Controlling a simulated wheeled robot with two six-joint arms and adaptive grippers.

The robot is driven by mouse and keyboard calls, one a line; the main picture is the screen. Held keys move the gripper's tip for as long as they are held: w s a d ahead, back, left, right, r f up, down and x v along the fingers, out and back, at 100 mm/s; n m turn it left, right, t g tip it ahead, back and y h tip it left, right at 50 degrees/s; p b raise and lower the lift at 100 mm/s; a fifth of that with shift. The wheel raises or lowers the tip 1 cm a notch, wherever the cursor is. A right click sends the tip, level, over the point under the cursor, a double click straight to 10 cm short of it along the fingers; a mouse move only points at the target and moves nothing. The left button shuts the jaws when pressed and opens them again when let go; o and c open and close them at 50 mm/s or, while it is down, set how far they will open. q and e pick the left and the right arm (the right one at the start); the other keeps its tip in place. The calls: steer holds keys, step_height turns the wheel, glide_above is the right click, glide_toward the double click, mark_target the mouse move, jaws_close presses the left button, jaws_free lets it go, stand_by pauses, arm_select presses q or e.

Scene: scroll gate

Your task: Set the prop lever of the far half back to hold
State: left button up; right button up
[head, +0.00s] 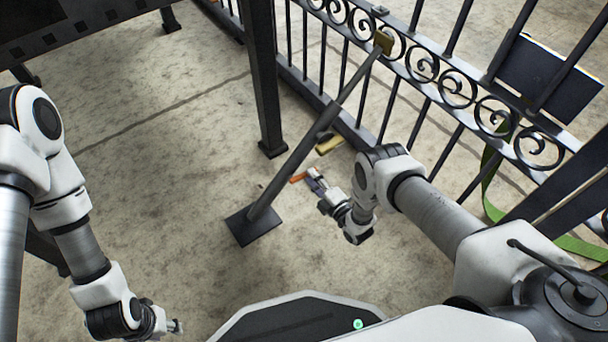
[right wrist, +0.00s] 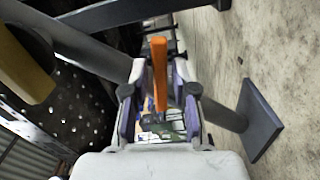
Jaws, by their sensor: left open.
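The prop is a dark diagonal strut (head: 292,160) running from the scroll gate (head: 420,62) down to a square foot plate (head: 252,225) on the floor. An orange lever (head: 299,177) shows beside the strut, at my right gripper (head: 316,182). In the right wrist view the orange lever (right wrist: 159,72) appears between the two spread fingers of my right gripper (right wrist: 159,95), with gaps on both sides. Whether it lies within their reach in depth I cannot tell. My left gripper (head: 174,326) is open and empty low at the left, far from the prop.
A yellow piece (head: 328,143) shows beyond the strut; a yellow piece (right wrist: 25,65) is also close at the left in the right wrist view. A dark post (head: 264,80) stands left of the strut. A green strap (head: 490,185) hangs at right. The floor at left is clear.

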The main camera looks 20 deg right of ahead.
steer(key=b+x, duration=0.1)
steer(key=x, duration=0.2)
jaws_close()
